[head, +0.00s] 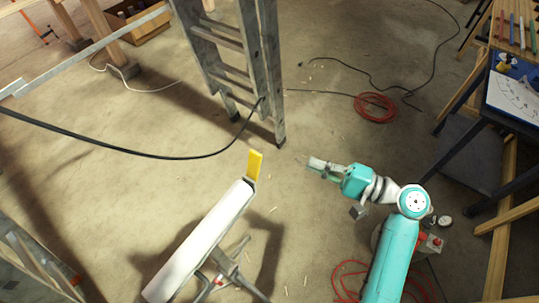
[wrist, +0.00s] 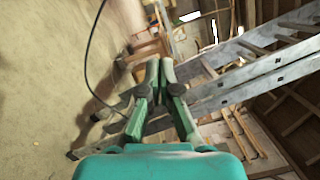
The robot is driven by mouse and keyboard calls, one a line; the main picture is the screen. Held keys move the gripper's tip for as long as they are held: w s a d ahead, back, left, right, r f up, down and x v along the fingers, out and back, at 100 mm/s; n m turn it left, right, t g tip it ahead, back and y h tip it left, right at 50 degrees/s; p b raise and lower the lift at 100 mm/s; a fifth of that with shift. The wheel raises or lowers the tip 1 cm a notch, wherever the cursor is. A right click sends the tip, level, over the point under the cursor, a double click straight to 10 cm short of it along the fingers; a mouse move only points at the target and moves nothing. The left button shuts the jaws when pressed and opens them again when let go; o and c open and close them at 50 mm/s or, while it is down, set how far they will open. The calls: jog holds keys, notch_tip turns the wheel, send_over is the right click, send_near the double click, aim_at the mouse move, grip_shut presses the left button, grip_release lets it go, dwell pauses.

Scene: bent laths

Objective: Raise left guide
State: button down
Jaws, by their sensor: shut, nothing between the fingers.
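A yellow upright tab (head: 255,165) stands at the far end of a long white beam (head: 200,243) in the head view. It may be the left guide, but I cannot tell for sure. The beam rests on a grey stand (head: 228,268). My gripper (head: 311,162) is to the right of the yellow tab, apart from it, with a clear gap over the floor. In the wrist view my gripper (wrist: 160,66) has its green fingers closed together at the tips with nothing held. I cannot make out the yellow tab in the wrist view.
A metal stepladder (head: 235,60) stands behind the beam; it fills the right of the wrist view (wrist: 245,85). A black cable (head: 150,155) hangs across the left. A dark workbench (head: 505,105) is at right. A red coiled cable (head: 375,106) lies on the floor.

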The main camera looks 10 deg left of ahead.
aim_at(251, 154)
jog(key=s+a+r, duration=0.2)
jog(key=a+r, duration=0.1)
jog(key=a, duration=0.8)
jog(key=shift+s+n+g, duration=0.2)
jog(key=shift+n+g, duration=0.1)
jog(key=shift+g, duration=0.1)
jog(key=shift+r, duration=0.1)
jog(key=shift+s+a+r+n, duration=0.25)
jog(key=shift+s+n, duration=0.2)
jog(key=shift+n, duration=0.45)
jog(key=shift+s+a+r+n, duration=0.1)
jog(key=shift+s+r+n, duration=0.15)
jog(key=shift+s+n, duration=0.2)
jog(key=shift+w, duration=0.15)
